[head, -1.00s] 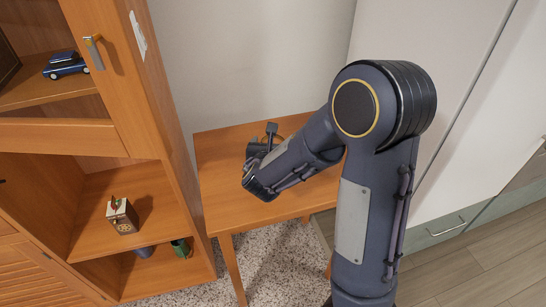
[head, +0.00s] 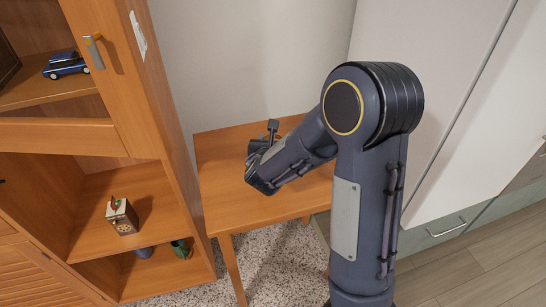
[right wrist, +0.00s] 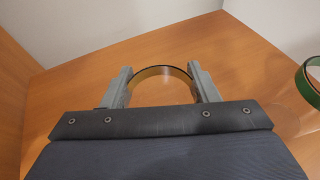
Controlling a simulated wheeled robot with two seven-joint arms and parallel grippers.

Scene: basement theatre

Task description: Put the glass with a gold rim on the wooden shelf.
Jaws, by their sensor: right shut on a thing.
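The glass with a gold rim (right wrist: 163,71) shows in the right wrist view as a gold-edged ring between the two grey fingers. My right gripper (right wrist: 158,76) is shut on it, over a wooden tabletop. I cannot tell whether the glass touches the top. In the head view my right arm reaches over the small wooden table (head: 225,165) and hides the glass. The wooden shelf unit (head: 150,205) stands left of the table, with open compartments. My left gripper is out of view.
A green-rimmed round thing (right wrist: 309,85) is at the right edge of the wrist view. The shelf unit holds a small box-like object (head: 122,216), a green item (head: 181,249) and a blue toy car (head: 66,64). Walls stand behind the table.

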